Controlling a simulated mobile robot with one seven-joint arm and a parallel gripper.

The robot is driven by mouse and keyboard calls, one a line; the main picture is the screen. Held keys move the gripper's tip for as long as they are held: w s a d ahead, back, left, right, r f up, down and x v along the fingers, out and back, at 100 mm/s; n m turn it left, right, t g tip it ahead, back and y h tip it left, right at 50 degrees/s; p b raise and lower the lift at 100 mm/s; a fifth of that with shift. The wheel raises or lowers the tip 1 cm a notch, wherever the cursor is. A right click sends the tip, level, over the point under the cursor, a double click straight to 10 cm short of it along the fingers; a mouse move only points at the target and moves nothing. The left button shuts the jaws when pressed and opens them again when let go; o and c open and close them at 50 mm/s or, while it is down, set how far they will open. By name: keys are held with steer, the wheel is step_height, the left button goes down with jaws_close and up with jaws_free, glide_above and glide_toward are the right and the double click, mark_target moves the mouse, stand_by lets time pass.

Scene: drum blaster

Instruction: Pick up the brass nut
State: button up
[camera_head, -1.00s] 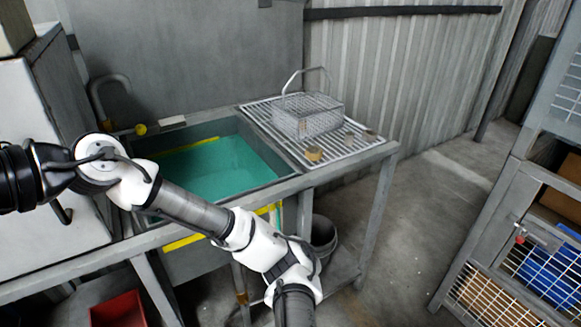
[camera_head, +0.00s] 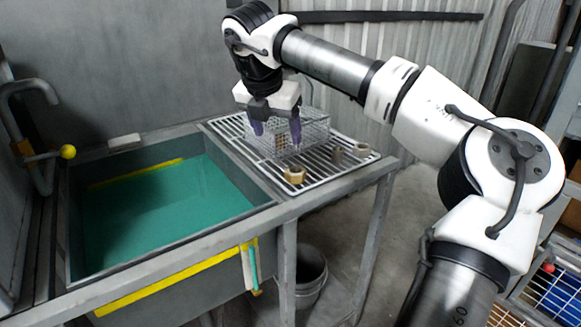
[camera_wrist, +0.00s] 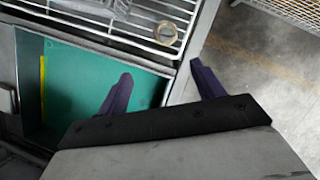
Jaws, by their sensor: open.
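The brass nut (camera_head: 294,175) is a short, hollow, yellowish piece on the wire drain rack (camera_head: 318,172), near its front edge beside the sink. It also shows as a ring in the wrist view (camera_wrist: 166,33), beyond my fingertips and roughly between them in line. My gripper (camera_head: 277,134) points down with its two purple fingers apart and nothing between them. It is above the rack, in front of the wire basket in the head view. In the wrist view my gripper (camera_wrist: 162,70) is open, its fingers over the sink edge and rack frame.
The wire basket (camera_head: 318,132) stands behind the nut and holds something brownish. Two small dull metal pieces, one darker (camera_head: 337,154) and one paler (camera_head: 361,150), sit right of the nut. The sink (camera_head: 165,205) of green liquid is left. A bucket (camera_head: 310,275) stands below.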

glide_above(296, 170)
steer(key=s+a, duration=0.2)
steer(key=s, duration=0.1)
step_height(296, 170, down, 8)
steer(key=shift+w+r, duration=0.15)
steer(key=shift+r, duration=0.05)
steer(key=shift+d+p+x, duration=0.2)
steer(key=shift+p+x, duration=0.1)
steer(key=shift+x, duration=1.05)
steer(key=shift+d+p+x, duration=0.25)
steer(key=shift+p+x, duration=0.05)
steer(key=shift+x, duration=1)
steer(key=shift+w+r, duration=0.1)
steer(key=shift+w, duration=0.05)
steer(key=c, duration=1.2)
steer(key=shift+r, duration=0.15)
